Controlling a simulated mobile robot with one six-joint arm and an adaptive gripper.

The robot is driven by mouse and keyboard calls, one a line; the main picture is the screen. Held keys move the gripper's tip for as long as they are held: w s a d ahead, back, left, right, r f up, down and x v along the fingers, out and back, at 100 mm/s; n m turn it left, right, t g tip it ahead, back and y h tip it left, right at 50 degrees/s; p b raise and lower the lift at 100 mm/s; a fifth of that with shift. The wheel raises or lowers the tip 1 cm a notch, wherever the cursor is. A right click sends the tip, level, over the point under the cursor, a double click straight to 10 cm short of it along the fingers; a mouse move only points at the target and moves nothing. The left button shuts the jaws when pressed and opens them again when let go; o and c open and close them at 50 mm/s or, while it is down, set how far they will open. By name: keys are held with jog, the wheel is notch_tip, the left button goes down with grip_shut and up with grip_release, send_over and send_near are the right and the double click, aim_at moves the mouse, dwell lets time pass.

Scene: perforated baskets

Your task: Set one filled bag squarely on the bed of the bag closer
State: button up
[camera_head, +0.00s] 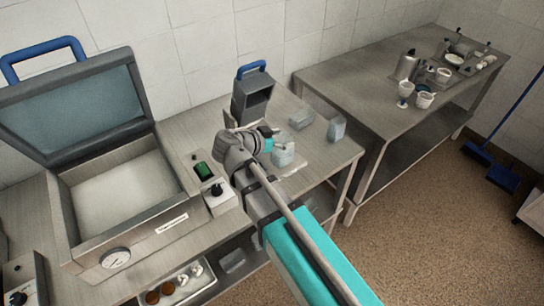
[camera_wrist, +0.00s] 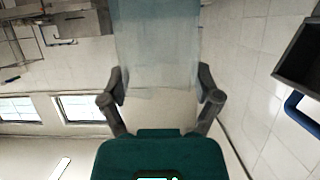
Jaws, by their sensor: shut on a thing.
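My gripper (camera_head: 268,145) is over the right part of the steel bench and is shut on a filled bag (camera_head: 284,154). In the wrist view the bag (camera_wrist: 158,45) is translucent, pale blue-grey, and sits between the two fingers (camera_wrist: 160,88); its far end runs out of the picture. A large machine at the left, which looks like the bag closer (camera_head: 150,240), has its windowed lid (camera_head: 75,110) raised. Its pale bed (camera_head: 125,190) is empty. Two more bags, one low (camera_head: 302,118) and one upright (camera_head: 337,129), stand on the bench to the right of my gripper.
A small dark box with a blue handle (camera_head: 253,97) stands behind my gripper. A second table (camera_head: 350,90) at the right holds cups and jugs.

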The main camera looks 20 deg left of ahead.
jog(key=w+a+f+b, duration=0.6)
jog(key=w+f+b, duration=0.3)
jog(key=w, duration=0.2)
jog(key=shift+w+a, duration=0.25)
jog(key=shift+w, duration=0.05)
dwell(0.4)
jog(key=shift+w+a+f+b, duration=0.1)
jog(key=shift+w+f+b, duration=0.1)
jog(key=shift+f+b, duration=0.85)
jog(key=shift+w+a+f+b, duration=0.1)
jog(key=shift+w+f+b, duration=0.05)
jog(key=shift+f+b, duration=0.85)
